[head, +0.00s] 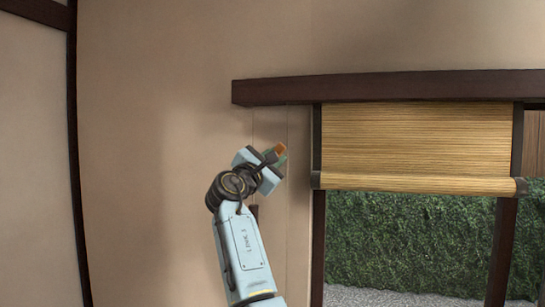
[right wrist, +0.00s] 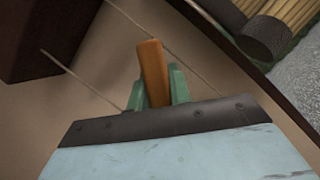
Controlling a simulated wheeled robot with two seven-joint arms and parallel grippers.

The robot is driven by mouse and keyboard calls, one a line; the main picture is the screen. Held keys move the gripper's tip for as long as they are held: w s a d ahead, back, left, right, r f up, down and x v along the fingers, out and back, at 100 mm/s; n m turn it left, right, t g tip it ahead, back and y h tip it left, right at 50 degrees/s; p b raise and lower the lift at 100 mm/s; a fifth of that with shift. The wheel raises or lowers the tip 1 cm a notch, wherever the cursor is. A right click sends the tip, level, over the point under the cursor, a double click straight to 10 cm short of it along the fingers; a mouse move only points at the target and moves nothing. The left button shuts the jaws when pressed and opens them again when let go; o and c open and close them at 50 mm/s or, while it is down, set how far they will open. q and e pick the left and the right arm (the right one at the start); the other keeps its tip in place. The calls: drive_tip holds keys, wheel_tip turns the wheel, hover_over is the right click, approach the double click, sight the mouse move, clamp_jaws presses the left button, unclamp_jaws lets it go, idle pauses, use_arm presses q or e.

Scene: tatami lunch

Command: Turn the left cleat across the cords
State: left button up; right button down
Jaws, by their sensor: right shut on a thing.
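The cleat is an orange-brown wooden bar (right wrist: 152,72) between the green fingertips of my right gripper (right wrist: 156,90). In the head view the cleat (head: 281,148) shows as a small orange end at the tip of the right gripper (head: 275,158), in front of the wall left of the blind. The gripper is shut on it. Two thin cords (right wrist: 82,80) run slantwise in the wrist view, one on each side of the cleat, which lies at an angle to them. I cannot tell whether it touches them. The cords (head: 288,122) hang down the wall in the head view. My left gripper is out of view.
A dark beam (head: 390,87) runs above the rolled bamboo blind (head: 415,140). The blind's dark roll end (right wrist: 265,38) is close by in the wrist view. A small dark upright piece (head: 255,211) shows beside my arm. The wall to the left (head: 145,150) is bare.

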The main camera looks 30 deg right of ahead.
drive_tip(key=shift+s+d+f+m+g+y+p, duration=0.1)
drive_tip(key=shift+f+m+g+y+p, duration=0.35)
drive_tip(key=shift+m, duration=1.4)
drive_tip(key=shift+s+d+f+m+g+y+p, duration=0.15)
drive_tip(key=shift+m+g+p, duration=0.6)
drive_tip(key=shift+m, duration=1.15)
drive_tip(key=shift+a+f+m+g+y+p, duration=0.15)
drive_tip(key=shift+m+g+y+p, duration=0.45)
drive_tip(key=shift+m, duration=1.25)
drive_tip(key=shift+d, duration=0.1)
drive_tip(key=c, duration=1.3)
unclamp_jaws()
drive_tip(key=b+v, duration=0.3)
drive_tip(key=v, duration=1)
drive_tip(key=shift+a+f, duration=0.1)
drive_tip(key=shift+a, duration=0.1)
drive_tip(key=shift+f, duration=0.1)
